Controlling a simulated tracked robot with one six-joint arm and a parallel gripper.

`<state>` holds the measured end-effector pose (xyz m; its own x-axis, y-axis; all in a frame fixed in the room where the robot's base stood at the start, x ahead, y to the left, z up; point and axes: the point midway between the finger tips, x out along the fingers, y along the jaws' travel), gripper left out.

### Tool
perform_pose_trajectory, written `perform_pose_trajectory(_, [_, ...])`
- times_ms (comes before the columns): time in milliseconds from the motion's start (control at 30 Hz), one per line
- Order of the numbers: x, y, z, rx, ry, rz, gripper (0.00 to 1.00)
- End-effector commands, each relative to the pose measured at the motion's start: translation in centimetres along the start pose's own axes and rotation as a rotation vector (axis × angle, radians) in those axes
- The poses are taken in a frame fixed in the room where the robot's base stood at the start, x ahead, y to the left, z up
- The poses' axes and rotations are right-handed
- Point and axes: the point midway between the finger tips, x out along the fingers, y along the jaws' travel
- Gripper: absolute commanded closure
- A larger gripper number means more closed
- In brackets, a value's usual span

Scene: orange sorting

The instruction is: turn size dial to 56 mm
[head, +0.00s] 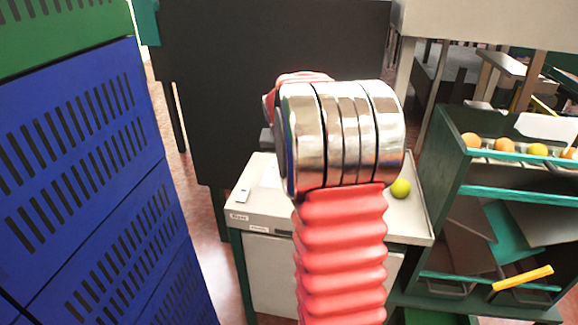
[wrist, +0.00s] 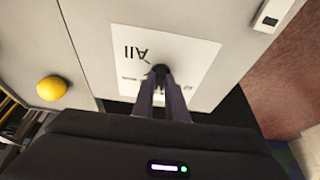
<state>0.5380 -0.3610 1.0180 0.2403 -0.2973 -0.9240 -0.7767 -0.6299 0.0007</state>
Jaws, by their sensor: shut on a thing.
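The size dial (wrist: 161,68) is a small dark round knob on a white plate (wrist: 202,62) in the wrist view. My gripper (wrist: 161,80) is shut on the dial, with its two fingers close together at it. The word "All" shows upside down on the plate, just left of the dial. Smaller print farther down is too small to read, and the fingers and gripper body hide part of the plate. I cannot read a 56 mm mark or tell the exact setting. In the head view my own arm hides the dial and gripper.
A pale bench top (head: 271,217) carries a yellow-green fruit (head: 401,188), also in the wrist view (wrist: 51,88), and a small white switch box (head: 243,190). Blue crates (head: 90,170) stand left. A dark panel (head: 215,90) rises behind. A green rack (head: 450,185) with several oranges stands right.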

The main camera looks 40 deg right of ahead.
Motion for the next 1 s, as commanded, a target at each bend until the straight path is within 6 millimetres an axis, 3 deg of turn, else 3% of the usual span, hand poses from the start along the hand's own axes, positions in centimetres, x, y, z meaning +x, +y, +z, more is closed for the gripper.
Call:
perform_pose_trajectory(533, [-0.07,-0.33,-0.07,0.023,0.003,0.005,1.00])
perform_pose_trajectory(567, [-0.07,-0.33,-0.07,0.022,0.003,0.005,0.86])
perform_pose_trajectory(800, [-0.05,-0.21,-0.03,0.022,0.002,0.007,0.69])
perform_pose_trajectory(1000, [-0.03,-0.15,-0.01,0.022,0.001,0.008,0.69])
